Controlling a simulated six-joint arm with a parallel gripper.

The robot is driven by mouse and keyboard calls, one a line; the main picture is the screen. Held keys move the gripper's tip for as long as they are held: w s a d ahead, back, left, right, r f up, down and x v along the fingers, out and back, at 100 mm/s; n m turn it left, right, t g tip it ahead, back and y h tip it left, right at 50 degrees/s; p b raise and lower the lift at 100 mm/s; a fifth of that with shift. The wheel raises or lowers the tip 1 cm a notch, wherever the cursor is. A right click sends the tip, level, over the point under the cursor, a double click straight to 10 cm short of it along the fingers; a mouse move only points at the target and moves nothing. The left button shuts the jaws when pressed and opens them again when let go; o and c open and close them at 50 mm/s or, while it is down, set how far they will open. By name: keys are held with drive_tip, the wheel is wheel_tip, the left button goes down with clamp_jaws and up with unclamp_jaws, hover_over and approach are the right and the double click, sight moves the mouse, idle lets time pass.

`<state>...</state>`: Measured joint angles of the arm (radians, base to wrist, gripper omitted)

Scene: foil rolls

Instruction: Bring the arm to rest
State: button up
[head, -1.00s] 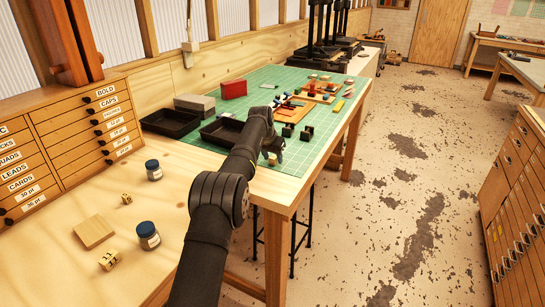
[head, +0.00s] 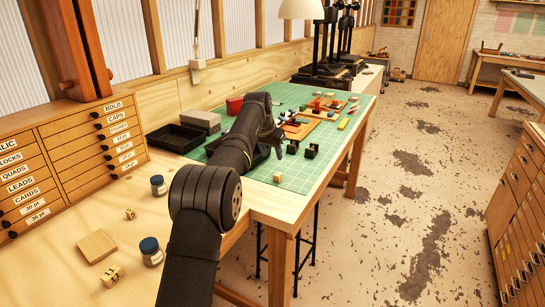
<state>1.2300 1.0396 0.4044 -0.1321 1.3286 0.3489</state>
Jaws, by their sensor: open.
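My arm reaches from the bottom of the head view over the near part of the wooden table. My gripper (head: 281,151) is above the green cutting mat (head: 298,178), near its middle, with its jaws open. I see nothing held between them. A small light wooden block (head: 277,177) lies on the mat just in front of it. Two small black blocks (head: 312,151) sit just right of the gripper. My forearm hides part of the mat and most of a second black tray.
Wooden boards (head: 300,130) with small coloured pieces lie farther back. Jars (head: 151,251) and wooden blocks (head: 97,246) are on the near bench. The floor at right is clear.

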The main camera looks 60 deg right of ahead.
sight(278, 174)
drive_tip(key=x, duration=1.2)
drive_tip(key=shift+f, duration=0.15)
drive_tip(key=shift+r, duration=1.1)
drive_tip(key=shift+f, duration=0.1)
